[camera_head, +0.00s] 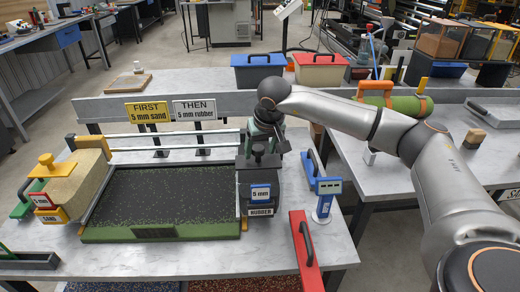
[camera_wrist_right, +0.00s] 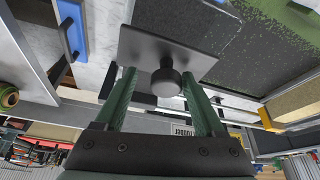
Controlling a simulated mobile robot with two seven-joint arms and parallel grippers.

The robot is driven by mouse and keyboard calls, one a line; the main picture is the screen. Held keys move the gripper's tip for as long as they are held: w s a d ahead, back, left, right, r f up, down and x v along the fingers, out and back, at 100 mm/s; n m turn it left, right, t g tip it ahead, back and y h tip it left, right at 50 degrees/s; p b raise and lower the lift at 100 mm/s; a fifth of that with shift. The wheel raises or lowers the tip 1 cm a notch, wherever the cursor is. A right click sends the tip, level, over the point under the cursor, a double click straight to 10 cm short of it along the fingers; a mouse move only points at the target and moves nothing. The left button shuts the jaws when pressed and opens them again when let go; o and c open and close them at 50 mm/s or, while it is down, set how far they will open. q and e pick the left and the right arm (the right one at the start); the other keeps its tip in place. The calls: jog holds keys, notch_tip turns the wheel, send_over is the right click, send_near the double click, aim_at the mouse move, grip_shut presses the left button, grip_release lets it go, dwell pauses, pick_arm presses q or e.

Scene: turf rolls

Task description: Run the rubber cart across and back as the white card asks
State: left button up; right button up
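The rubber cart (camera_head: 262,190), dark with a blue "5 mm" tag and a "RUBBER" label, stands at the right end of the turf tray (camera_head: 160,236). My right gripper (camera_head: 259,146) is over its top. In the right wrist view its green fingers stand on either side of the cart's black knob (camera_wrist_right: 167,80), apart, with a gap visible at the left. The turf (camera_head: 165,196) looks covered in dark specks, with green at its front edge. The white card (camera_head: 195,110) reads "THEN 5 mm rubber". The sand cart (camera_head: 75,190) with a yellow knob stands at the left end. My left gripper is out of view.
A yellow card (camera_head: 147,111) reads "FIRST 5 mm sand". Rails (camera_head: 180,150) run behind the turf. Blue and red bins (camera_head: 320,69) stand behind.

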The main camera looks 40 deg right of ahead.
jog(key=shift+a, duration=0.1)
jog(key=v, duration=1.2)
jog(key=shift+r, duration=0.3)
